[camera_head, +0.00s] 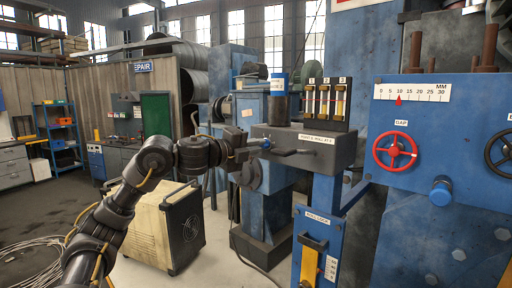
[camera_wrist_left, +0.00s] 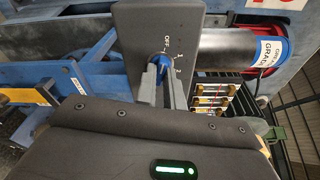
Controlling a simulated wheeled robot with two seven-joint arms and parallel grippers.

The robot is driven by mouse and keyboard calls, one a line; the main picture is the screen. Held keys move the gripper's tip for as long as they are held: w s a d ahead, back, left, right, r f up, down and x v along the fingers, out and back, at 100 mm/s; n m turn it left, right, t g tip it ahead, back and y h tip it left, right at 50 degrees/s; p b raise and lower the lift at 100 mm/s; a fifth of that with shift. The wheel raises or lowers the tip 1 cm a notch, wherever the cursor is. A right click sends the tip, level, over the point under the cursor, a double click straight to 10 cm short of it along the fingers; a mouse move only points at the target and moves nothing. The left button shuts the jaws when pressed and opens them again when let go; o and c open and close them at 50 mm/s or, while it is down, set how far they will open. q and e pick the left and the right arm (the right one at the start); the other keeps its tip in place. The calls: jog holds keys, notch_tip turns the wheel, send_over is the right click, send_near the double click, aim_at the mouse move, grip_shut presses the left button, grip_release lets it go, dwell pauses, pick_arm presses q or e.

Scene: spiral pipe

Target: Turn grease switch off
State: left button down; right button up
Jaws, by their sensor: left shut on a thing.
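The grease switch is a small blue knob (camera_head: 266,144) on the left end face of a dark grey box (camera_head: 315,143). In the left wrist view the knob (camera_wrist_left: 159,63) sits on the dark faceplate (camera_wrist_left: 145,22), with an "OFF" mark beside it and numbers such as 1 and 2 to its right. My left gripper (camera_head: 258,147) reaches in from the left, and its two fingers (camera_wrist_left: 164,82) are shut on the knob. The fingers partly hide the knob, so I cannot tell which mark it points to. My right gripper is in neither view.
A blue-topped canister (camera_head: 280,99) and several yellow gauges (camera_head: 325,102) stand on the box. A lever (camera_head: 292,152) sticks out of its front. A red handwheel (camera_head: 395,151) is on the blue machine at right. A beige cabinet (camera_head: 165,228) stands below my arm.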

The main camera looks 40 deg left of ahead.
pick_arm(q)
jog(key=shift+a+r, duration=0.1)
jog(key=c, duration=1.5)
grip_release()
jog(key=s+a+b, duration=0.1)
jog(key=s+b, duration=0.4)
jog(key=s, duration=0.5)
jog(key=shift+s+a, duration=0.3)
